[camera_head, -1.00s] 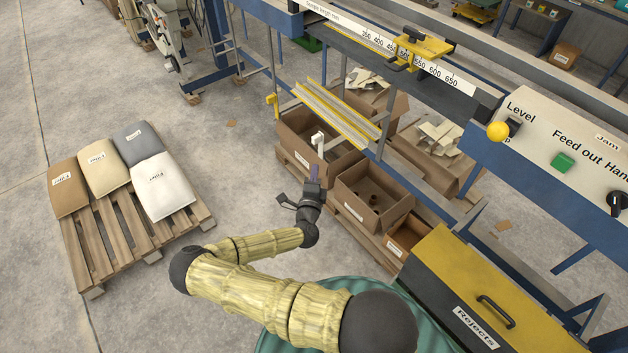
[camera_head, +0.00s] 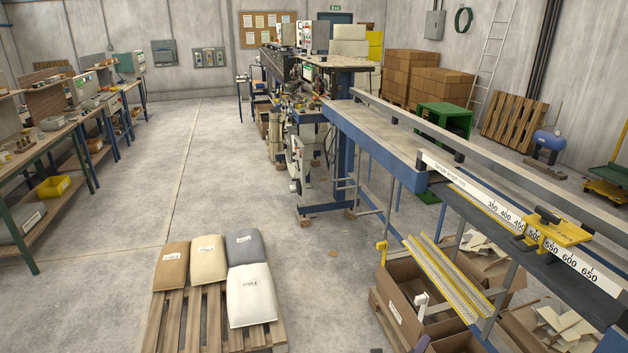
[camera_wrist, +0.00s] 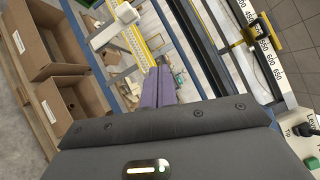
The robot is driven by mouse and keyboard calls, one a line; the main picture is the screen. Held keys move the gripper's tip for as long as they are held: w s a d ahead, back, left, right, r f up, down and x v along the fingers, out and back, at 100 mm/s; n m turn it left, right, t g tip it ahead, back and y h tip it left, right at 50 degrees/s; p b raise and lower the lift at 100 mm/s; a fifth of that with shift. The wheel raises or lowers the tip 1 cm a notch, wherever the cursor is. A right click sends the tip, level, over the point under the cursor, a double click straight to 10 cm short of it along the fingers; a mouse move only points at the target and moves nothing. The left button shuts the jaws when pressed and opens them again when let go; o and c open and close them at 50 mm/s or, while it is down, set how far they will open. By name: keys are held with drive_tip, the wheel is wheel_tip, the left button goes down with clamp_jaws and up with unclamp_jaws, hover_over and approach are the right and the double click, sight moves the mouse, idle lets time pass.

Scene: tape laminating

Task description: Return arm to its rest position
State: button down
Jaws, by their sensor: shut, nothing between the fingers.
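My gripper (camera_wrist: 158,86) shows in the wrist view as two purple fingers side by side, shut and empty. The fingers point away over the machine's blue frame, near a yellow-edged metal chute (camera_wrist: 138,42). A white bracket-like piece (camera_wrist: 113,26) is left of the fingertips and apart from them.
Open cardboard boxes (camera_head: 400,292) stand under the chute (camera_head: 447,275). The blue machine frame (camera_head: 385,150) with a length scale (camera_head: 480,198) runs along the right. A pallet (camera_head: 170,325) with several filter bags (camera_head: 250,295) lies at lower left. The floor (camera_head: 205,165) beyond it is clear.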

drive_tip(key=s+d+r+m+g, duration=0.1)
drive_tip(key=s+r+m+g, duration=0.1)
drive_tip(key=s+m+g, duration=0.75)
drive_tip(key=s+d+r+m+g, duration=0.15)
drive_tip(key=s+m+g, duration=0.4)
drive_tip(key=m, duration=0.75)
drive_tip(key=s+a+r+m+g+y, duration=0.2)
drive_tip(key=s+a+r+m+y, duration=0.15)
drive_tip(key=a+m+y, duration=0.35)
drive_tip(key=a+r+m+t+y, duration=0.6)
drive_tip(key=a+r+m, duration=0.4)
drive_tip(key=r+m, duration=0.2)
drive_tip(key=shift+w+a, duration=0.3)
drive_tip(key=shift+w, duration=0.1)
drive_tip(key=shift+r+m, duration=0.1)
drive_tip(key=shift+m, duration=0.15)
